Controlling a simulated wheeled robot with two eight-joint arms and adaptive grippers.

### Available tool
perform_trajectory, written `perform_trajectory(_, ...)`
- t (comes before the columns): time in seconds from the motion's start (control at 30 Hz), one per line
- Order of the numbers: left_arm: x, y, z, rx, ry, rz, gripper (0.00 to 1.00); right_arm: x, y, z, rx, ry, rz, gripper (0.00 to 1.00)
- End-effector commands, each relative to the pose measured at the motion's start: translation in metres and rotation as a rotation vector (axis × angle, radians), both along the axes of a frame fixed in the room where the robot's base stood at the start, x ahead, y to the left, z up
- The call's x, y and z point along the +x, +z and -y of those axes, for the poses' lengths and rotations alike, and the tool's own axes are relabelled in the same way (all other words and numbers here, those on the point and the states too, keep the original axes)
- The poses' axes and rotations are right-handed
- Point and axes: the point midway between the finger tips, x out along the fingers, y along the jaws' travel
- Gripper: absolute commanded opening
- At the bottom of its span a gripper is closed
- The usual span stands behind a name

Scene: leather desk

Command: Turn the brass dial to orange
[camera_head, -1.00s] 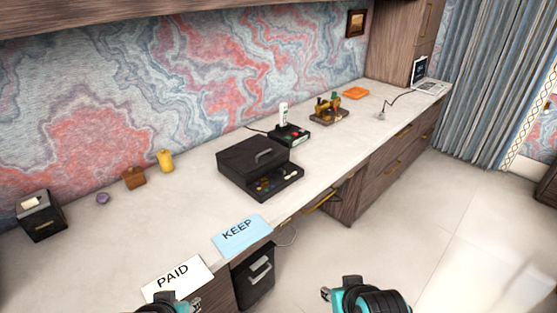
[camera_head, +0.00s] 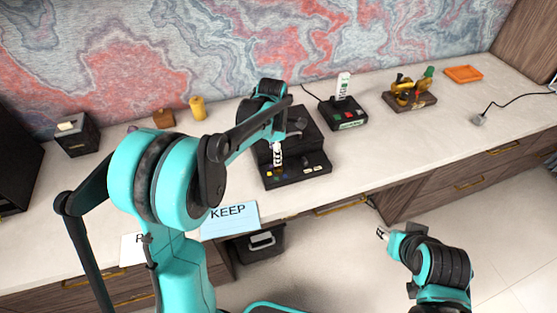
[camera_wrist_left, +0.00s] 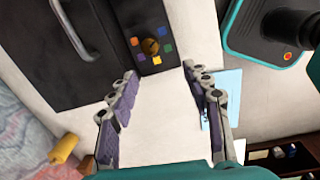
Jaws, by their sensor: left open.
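The brass dial (camera_wrist_left: 150,46) shows in the left wrist view, a round knob on the front panel of a black box (camera_wrist_left: 103,25). Small coloured squares ring it: an orange one (camera_wrist_left: 134,41) at its left, with blue, green, yellow and purple around the rest. Which way the dial points is too small to tell. My left gripper (camera_wrist_left: 160,75) is open and empty, its fingertips apart from the dial. In the head view, my left gripper (camera_head: 278,156) is over the box's front panel (camera_head: 300,180) and hides part of it. My right gripper (camera_head: 382,233) is beyond the desk's front edge; its jaws are unclear.
A blue KEEP card (camera_head: 229,217) lies near the front edge. A black base with a white upright piece (camera_head: 344,87), a brass ornament (camera_head: 410,92) and an orange tray (camera_head: 463,74) stand to the right. A yellow object (camera_head: 197,108) is behind. The right-hand desktop is mostly clear.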

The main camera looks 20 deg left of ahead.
Motion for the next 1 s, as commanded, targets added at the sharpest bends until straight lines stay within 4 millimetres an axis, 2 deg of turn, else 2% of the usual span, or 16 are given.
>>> perform_trajectory(0.03,0.012,-0.007,0.000,-0.008,0.092,-0.025,0.49,0.000,0.007,0.000,0.000,0.000,0.000,0.40)
perform_trajectory(0.1,0.021,-0.018,0.000,-0.014,0.207,-0.053,0.49,0.000,0.010,0.000,0.000,0.000,0.000,0.40)
perform_trajectory(0.3,0.033,-0.039,0.000,-0.017,0.374,-0.093,0.49,0.000,0.012,0.000,0.000,0.000,0.000,0.40)
perform_trajectory(0.7,0.033,-0.100,0.000,-0.017,0.387,-0.094,0.49,0.000,-0.010,0.000,0.000,0.000,0.000,0.40)
perform_trajectory(0.83,0.033,-0.111,0.000,-0.018,0.387,-0.094,0.49,0.000,-0.013,0.000,0.000,0.000,0.000,0.40)
perform_trajectory(1.0,0.033,-0.115,0.000,-0.018,0.386,-0.094,0.49,0.000,-0.014,0.000,0.000,0.000,0.000,0.40)
